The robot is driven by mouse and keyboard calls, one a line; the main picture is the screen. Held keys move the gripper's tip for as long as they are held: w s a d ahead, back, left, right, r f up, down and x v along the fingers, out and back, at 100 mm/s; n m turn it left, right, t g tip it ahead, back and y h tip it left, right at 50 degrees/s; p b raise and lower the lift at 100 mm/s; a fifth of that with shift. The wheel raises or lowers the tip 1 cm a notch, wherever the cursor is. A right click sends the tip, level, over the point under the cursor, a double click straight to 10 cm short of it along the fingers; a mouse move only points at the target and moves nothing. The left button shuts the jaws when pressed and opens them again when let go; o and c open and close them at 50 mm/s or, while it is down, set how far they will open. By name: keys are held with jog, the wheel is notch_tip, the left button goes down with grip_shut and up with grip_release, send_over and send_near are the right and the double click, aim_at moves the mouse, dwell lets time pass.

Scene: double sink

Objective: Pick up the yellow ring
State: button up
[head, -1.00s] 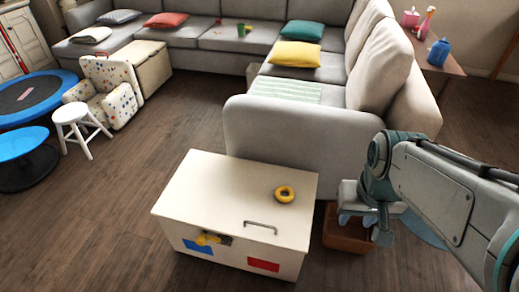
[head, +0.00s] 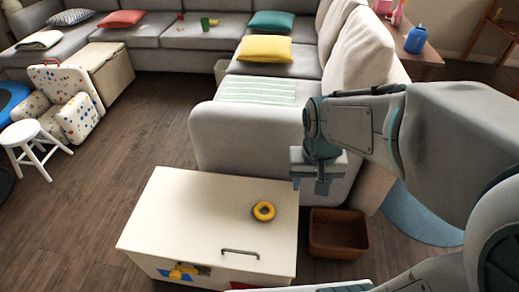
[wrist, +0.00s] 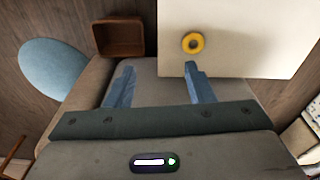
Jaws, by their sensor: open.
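The yellow ring (head: 263,211) lies flat on the lid of a white chest (head: 190,215), right of the lid's middle. In the wrist view the ring (wrist: 193,43) shows near the chest lid's edge, just beyond one fingertip. My gripper (head: 322,186) points down, to the right of the ring and higher than the lid. In the wrist view my gripper (wrist: 159,77) has its two blue fingers wide apart with nothing between them. It does not touch the ring.
A brown open box (head: 338,233) stands on the floor right of the chest. The grey sofa (head: 248,150) is behind the chest. A metal handle (head: 240,253) is on the lid near its front edge. Open wooden floor lies left of the chest.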

jog(key=w+a+f+m+b, duration=0.35)
jog(key=w+f, duration=0.55)
jog(key=f, duration=0.3)
jog(key=m+g+b, duration=0.1)
jog(key=m+b, duration=0.1)
jog(key=b, duration=0.1)
send_over(271, 213)
notch_tip(271, 213, down, 10)
jog(key=f, duration=0.2)
jog(key=f+b, duration=0.1)
jog(key=f, duration=0.2)
jog(key=f+b, duration=0.1)
jog(key=f, duration=0.2)
jog(key=shift+s+a+f, duration=0.15)
jog(key=shift+a, duration=0.1)
jog(key=shift+n, duration=0.25)
jog(key=shift+w+d+f+b, duration=0.15)
jog(key=shift+f+b, duration=0.65)
jog(key=shift+f, duration=0.7)
jog(key=shift+w+d+f+b, duration=0.15)
jog(key=shift+f+b, duration=0.6)
jog(key=shift+f, duration=0.75)
jog(key=shift+r, duration=0.1)
jog(key=c, duration=1)
